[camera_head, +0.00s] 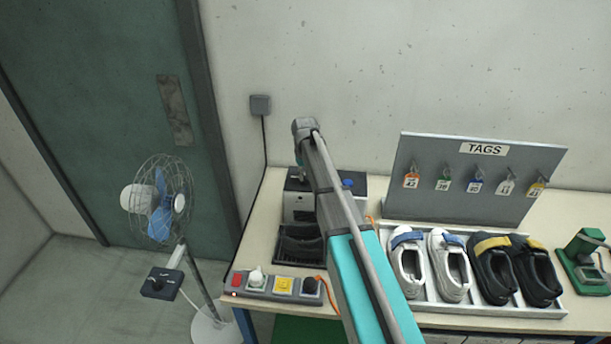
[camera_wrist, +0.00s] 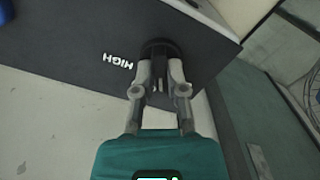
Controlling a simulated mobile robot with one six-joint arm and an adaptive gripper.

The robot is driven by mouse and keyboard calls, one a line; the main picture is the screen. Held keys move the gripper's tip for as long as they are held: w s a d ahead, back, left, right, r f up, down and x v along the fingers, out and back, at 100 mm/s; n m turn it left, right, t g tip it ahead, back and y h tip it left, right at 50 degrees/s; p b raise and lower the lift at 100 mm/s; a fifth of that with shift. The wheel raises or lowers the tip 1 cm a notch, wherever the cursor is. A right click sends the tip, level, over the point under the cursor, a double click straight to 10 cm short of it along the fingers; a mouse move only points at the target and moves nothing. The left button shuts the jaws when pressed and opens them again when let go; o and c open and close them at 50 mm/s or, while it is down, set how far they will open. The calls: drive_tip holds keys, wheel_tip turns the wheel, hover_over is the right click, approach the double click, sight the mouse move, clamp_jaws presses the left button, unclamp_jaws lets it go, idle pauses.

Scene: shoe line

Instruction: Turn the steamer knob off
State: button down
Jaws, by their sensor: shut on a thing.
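The steamer (camera_head: 297,205) is a box with a dark top and pale front at the back left of the table, partly hidden by my arm. In the wrist view its dark panel (camera_wrist: 75,55) carries the word HIGH. The black round knob (camera_wrist: 158,46) sits on this panel to the right of that word. My gripper (camera_wrist: 160,72) is shut on the knob, a finger on each side, covering part of it. The knob's pointer and exact setting cannot be made out. In the head view my arm reaches over the steamer, and the fingertips are not clear.
A power strip (camera_head: 276,287) with coloured parts lies at the table's front left. A fan (camera_head: 160,205) stands on the floor left of the table. A shoe tray (camera_head: 480,314) holds several shoes to the right, below the TAGS board (camera_head: 420,165). A green device (camera_head: 583,262) stands far right.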

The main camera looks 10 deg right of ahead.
drive_tip(key=shift+n, duration=3.1)
drive_tip(key=c, duration=0.7)
unclamp_jaws()
